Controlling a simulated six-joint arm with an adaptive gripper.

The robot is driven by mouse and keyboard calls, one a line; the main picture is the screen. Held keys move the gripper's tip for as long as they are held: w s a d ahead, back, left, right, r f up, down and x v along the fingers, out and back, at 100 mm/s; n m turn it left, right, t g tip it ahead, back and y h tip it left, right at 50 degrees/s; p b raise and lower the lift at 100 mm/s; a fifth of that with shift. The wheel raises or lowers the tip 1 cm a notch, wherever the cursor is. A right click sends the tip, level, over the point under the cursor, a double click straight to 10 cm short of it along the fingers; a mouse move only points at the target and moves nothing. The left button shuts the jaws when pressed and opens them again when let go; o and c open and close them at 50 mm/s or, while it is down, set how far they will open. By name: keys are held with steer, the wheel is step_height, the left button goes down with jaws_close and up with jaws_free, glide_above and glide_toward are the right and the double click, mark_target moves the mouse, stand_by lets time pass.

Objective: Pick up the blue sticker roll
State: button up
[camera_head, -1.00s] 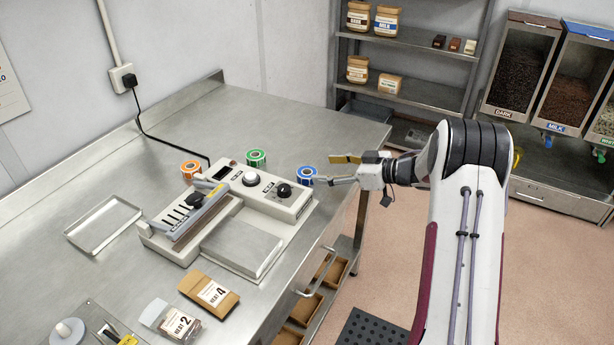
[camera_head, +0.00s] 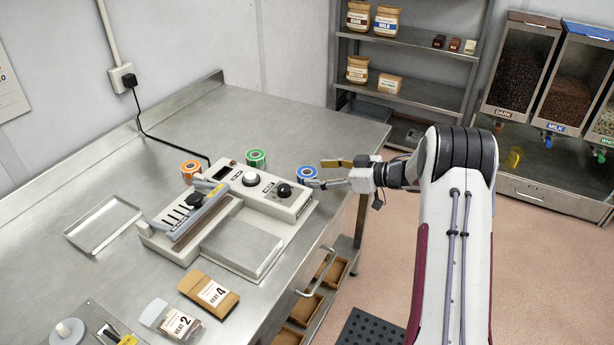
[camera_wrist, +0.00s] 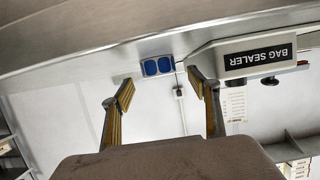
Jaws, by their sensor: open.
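The blue sticker roll (camera_head: 307,174) stands on the steel table near its right edge, beside the right end of the bag sealer (camera_head: 225,215). In the wrist view the blue roll (camera_wrist: 157,67) shows ahead, between the lines of the two fingers and beyond their tips. My gripper (camera_head: 318,173) is open, with its fingertips close to the roll's right side. Nothing is held. In the wrist view my gripper (camera_wrist: 158,88) shows both fingers spread apart. I cannot tell whether a fingertip touches the roll.
A green roll (camera_head: 256,158) and an orange roll (camera_head: 191,171) stand behind the sealer. An empty tray (camera_head: 104,224) lies at left. Bags marked HEAT 4 (camera_head: 209,293) and HEAT 2 (camera_head: 172,320) lie in front. The table's back is clear.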

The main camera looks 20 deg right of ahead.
mark_target(313, 174)
steer(key=shift+w+a, duration=0.1)
steer(key=shift+x, duration=2.5)
steer(key=shift+f, duration=0.15)
steer(key=c, duration=1.1)
